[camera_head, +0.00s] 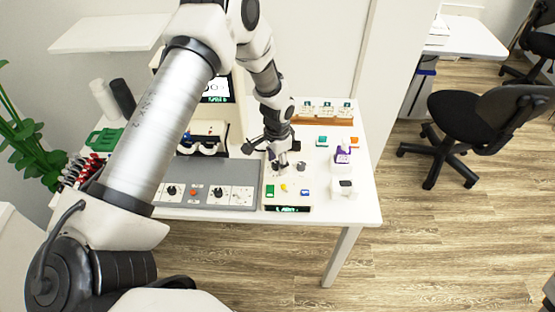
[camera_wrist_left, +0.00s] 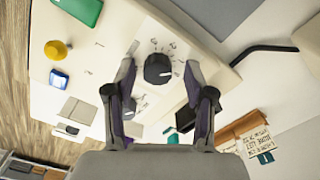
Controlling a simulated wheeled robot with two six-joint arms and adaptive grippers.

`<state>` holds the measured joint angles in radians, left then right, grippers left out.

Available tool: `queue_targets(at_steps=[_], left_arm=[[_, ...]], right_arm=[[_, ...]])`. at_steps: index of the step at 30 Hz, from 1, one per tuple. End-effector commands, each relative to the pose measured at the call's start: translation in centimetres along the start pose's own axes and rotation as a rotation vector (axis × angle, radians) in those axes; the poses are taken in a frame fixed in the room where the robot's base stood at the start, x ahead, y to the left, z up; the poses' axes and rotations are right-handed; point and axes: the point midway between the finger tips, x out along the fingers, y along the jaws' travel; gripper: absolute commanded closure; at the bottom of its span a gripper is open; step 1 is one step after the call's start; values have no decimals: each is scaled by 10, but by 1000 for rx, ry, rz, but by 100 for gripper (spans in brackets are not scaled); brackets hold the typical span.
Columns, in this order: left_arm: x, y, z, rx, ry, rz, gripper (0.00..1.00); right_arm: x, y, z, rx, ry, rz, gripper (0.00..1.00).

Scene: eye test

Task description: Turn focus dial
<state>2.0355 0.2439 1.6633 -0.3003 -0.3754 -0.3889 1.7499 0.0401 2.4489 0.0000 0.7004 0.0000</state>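A black round dial (camera_wrist_left: 158,69) with a white mark sits on a white panel, with small marks around it, in the left wrist view. No label naming it as the focus dial can be read. My left gripper (camera_wrist_left: 160,76) is open, its two fingers on either side of the dial; I cannot tell whether they touch it. In the head view my left gripper (camera_head: 283,164) points down over the white control box (camera_head: 288,201), and its wrist hides the dial. A green piece (camera_wrist_left: 80,8), a yellow knob (camera_wrist_left: 55,50) and a blue button (camera_wrist_left: 59,79) are beside the dial. My right gripper is not in view.
A grey panel with two black dials (camera_head: 172,190) (camera_head: 217,192) lies left of the control box. A purple-labelled bottle (camera_head: 342,154), a white box (camera_head: 343,187) and a teal block (camera_head: 321,141) stand to the right. The table's front right corner is clear.

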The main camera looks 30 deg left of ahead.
Motion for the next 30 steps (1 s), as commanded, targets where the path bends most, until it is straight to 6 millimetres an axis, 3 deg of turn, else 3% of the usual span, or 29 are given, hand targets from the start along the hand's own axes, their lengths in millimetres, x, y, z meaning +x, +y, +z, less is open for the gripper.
queue_targets(at_steps=[1,3,6,19,30], left_arm=[[0,0,0,0,0,0,46],[0,0,0,0,0,0,71],[-1,0,0,0,0,1,100],[0,1,0,-42,-1,1,100],[-1,1,0,-273,0,1,100]], right_arm=[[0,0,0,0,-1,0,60],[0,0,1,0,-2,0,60],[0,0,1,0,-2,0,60],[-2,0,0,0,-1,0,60],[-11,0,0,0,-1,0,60]])
